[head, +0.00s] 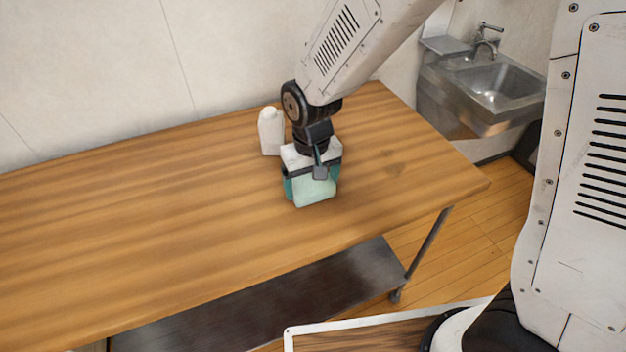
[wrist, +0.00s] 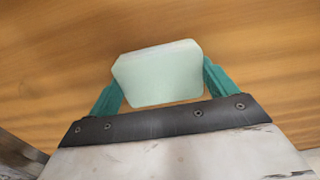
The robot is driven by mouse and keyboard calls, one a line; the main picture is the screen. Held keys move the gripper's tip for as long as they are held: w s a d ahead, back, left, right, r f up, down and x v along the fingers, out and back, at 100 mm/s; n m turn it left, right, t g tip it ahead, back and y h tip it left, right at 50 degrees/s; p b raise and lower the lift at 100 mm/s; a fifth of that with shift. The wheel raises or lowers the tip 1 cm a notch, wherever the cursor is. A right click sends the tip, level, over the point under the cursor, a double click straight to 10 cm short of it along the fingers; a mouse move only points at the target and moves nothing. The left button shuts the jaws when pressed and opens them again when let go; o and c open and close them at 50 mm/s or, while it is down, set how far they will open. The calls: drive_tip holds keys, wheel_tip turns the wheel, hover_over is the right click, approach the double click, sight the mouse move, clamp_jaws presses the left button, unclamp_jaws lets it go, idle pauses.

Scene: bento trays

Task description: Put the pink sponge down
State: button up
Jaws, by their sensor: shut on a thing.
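My gripper (head: 311,188) points down over the right part of the wooden table (head: 150,230). Its teal fingers are shut on a pale mint-green block with rounded corners, like a sponge (head: 315,193). The block also shows in the wrist view (wrist: 158,75), between the two teal fingers (wrist: 163,88). It looks pale green, not pink, and no pink sponge is in view. Its lower edge is close to the tabletop; I cannot tell whether it touches. The gripper body hides part of the block's back side.
A white bottle (head: 271,132) stands on the table just behind and left of my gripper. The table's left and middle are bare. The right table edge is near, with a metal sink (head: 490,85) beyond it. A dark lower shelf (head: 270,300) shows below.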

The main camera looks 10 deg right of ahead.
sight(312, 183)
drive_tip(key=o, duration=0.9)
drive_tip(key=shift+f, duration=0.1)
wheel_tip(312, 183, up, 12)
drive_tip(key=s+d+r+m, duration=0.1)
drive_tip(key=s+d+r, duration=0.55)
drive_tip(key=d, duration=0.45)
drive_tip(key=s+d+r, duration=0.1)
drive_tip(key=s+d, duration=0.2)
drive_tip(key=s, duration=0.1)
drive_tip(key=s+d+m, duration=0.1)
drive_tip(key=s+d, duration=0.2)
drive_tip(key=s, duration=0.1)
drive_tip(key=s+d+r+m+t, duration=0.1)
drive_tip(key=s+d, duration=0.3)
drive_tip(key=s, duration=0.1)
drive_tip(key=shift+r, duration=0.35)
